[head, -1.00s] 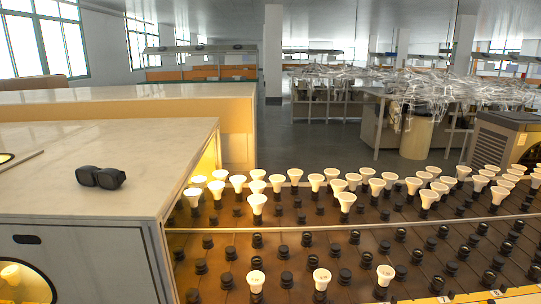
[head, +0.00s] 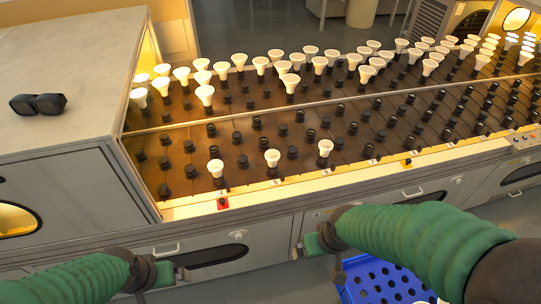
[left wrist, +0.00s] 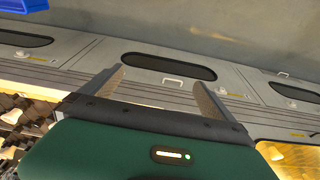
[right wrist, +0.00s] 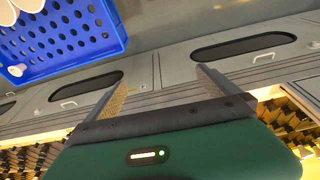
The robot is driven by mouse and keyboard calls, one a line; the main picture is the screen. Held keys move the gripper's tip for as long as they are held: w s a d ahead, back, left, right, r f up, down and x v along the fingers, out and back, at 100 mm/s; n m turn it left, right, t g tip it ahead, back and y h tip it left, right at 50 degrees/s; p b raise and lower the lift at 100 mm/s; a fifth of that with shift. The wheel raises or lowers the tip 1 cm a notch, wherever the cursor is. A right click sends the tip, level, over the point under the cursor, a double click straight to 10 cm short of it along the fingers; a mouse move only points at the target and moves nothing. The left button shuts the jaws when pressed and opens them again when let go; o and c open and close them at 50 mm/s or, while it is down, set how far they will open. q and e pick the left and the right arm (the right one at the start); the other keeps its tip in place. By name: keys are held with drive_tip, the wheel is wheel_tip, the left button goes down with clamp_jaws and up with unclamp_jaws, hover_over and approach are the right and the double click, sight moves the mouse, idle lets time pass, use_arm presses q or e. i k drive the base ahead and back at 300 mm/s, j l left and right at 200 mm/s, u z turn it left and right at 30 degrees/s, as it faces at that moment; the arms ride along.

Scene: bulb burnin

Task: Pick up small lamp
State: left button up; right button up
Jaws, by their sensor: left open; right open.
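Small white lamps stand upright in black sockets on the brown rack. Three are in the front row: a left one (head: 215,168), a middle one (head: 272,158) and a right one (head: 325,147). Several lit lamps (head: 291,82) stand in the rows behind. My left gripper (head: 182,273) is open and empty in front of the cabinet, below the rack edge; its spread fingers show in the left wrist view (left wrist: 160,85). My right gripper (head: 303,246) is open and empty, also below the edge; its fingers show in the right wrist view (right wrist: 158,78).
A blue perforated crate (head: 368,280) is low beside my right arm; white lamps (right wrist: 8,12) show at it in the right wrist view. Dark glasses (head: 38,104) lie on the grey cabinet top (head: 75,60). A red button (head: 222,203) and a yellow one (head: 407,162) sit on the front ledge.

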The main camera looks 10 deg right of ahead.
sight(272, 157)
drive_tip(key=z, duration=1.7)
drive_tip(key=j+u, duration=0.1)
drive_tip(key=u, duration=1.15)
drive_tip(key=i+u, duration=0.5)
drive_tip(key=i+l+u, duration=0.2)
drive_tip(key=i+u, duration=0.25)
